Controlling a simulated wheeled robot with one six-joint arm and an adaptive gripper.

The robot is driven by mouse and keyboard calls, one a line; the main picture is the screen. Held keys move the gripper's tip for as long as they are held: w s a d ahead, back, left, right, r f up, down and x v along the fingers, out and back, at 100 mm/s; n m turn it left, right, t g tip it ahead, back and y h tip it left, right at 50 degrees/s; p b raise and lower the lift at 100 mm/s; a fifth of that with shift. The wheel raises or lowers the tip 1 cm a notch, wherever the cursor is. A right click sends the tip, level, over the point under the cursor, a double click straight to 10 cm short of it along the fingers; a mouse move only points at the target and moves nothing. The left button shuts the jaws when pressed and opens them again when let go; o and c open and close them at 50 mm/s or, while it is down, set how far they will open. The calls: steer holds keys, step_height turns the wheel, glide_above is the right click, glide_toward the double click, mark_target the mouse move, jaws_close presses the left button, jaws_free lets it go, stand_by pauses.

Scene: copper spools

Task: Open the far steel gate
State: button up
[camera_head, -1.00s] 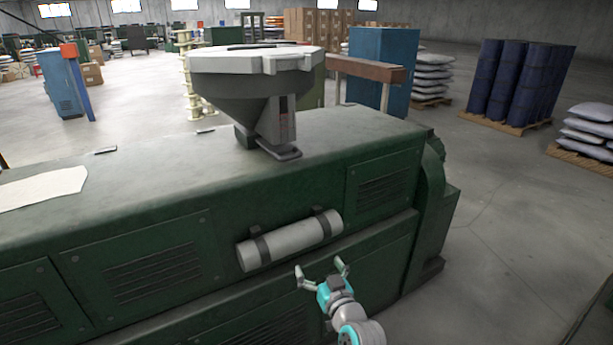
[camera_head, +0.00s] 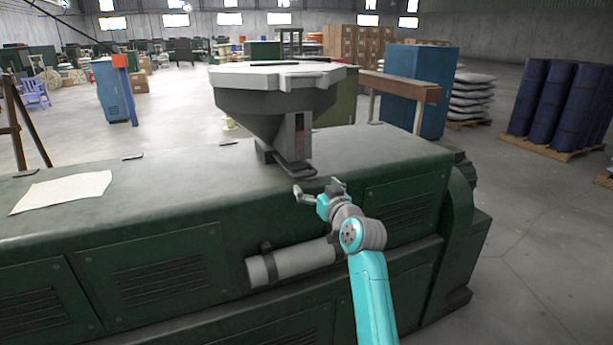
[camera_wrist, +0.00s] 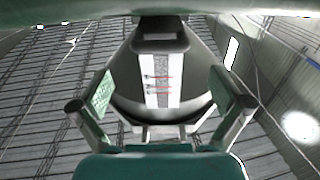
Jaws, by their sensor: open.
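A grey hopper (camera_head: 268,95) with a funnel body and a flat lid stands on the green machine. A steel gate plate (camera_head: 296,169) with a slotted end juts from its base towards me. In the wrist view the slotted gate plate (camera_wrist: 160,37) is at the top centre, and the hopper (camera_wrist: 125,85) lies beyond the fingers. My gripper (camera_head: 318,189) is open and empty, just in front of and below the plate in the head view. In the wrist view my gripper (camera_wrist: 161,95) has its fingers spread either side of the hopper, apart from the plate.
The green machine (camera_head: 160,180) fills the foreground. A grey cylinder (camera_head: 290,262) is strapped to its front, partly behind my arm. A pale sheet (camera_head: 62,190) lies on its top at left. A blue cabinet (camera_head: 420,90) and blue drums (camera_head: 565,105) stand behind.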

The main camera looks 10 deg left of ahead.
mark_target(306, 176)
steer(key=x, duration=0.7)
steer(key=shift+w+a, duration=0.15)
